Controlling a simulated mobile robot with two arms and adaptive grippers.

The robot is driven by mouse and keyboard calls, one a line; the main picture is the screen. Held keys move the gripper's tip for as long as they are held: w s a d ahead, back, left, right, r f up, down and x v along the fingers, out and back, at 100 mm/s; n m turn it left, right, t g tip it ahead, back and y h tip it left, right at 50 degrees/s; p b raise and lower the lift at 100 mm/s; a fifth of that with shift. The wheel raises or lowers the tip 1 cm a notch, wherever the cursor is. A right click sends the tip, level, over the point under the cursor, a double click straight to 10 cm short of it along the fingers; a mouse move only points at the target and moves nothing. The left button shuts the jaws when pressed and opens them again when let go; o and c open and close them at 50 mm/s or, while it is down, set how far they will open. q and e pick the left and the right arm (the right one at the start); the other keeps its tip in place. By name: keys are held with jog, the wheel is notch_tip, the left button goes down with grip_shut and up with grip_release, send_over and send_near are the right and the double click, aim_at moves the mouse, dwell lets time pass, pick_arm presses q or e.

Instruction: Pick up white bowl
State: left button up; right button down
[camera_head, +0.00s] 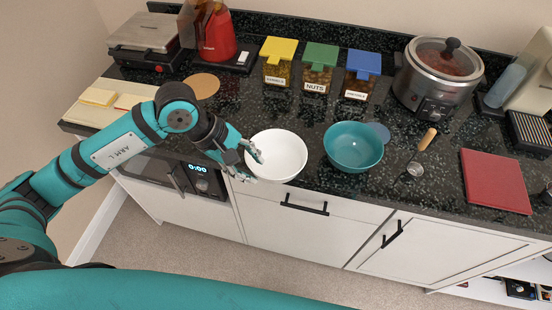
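The white bowl (279,152) is near the front edge of the dark speckled counter and looks upright. My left gripper (250,163) is at the bowl's left rim, with one fingertip showing over the inside of the bowl. The other finger is by the outer wall and partly hard to make out. I cannot tell whether the fingers are closed on the rim, or whether the bowl rests on the counter. My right gripper is not in view.
A teal bowl (352,149) stands just right of the white one. Jars with yellow (279,49), green (320,56) and blue (363,63) lids stand behind. A slow cooker (438,77), scoop (421,153) and red board (495,181) are to the right.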

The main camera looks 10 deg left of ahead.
aim_at(262, 175)
pick_arm(q)
jog(key=p+x, duration=0.2)
jog(key=x, duration=0.2)
jog(key=shift+f, duration=0.1)
jog(key=shift+d+f, duration=0.25)
jog(key=shift+f, duration=0.25)
jog(key=c, duration=0.6)
grip_shut()
jog(key=shift+w, duration=0.1)
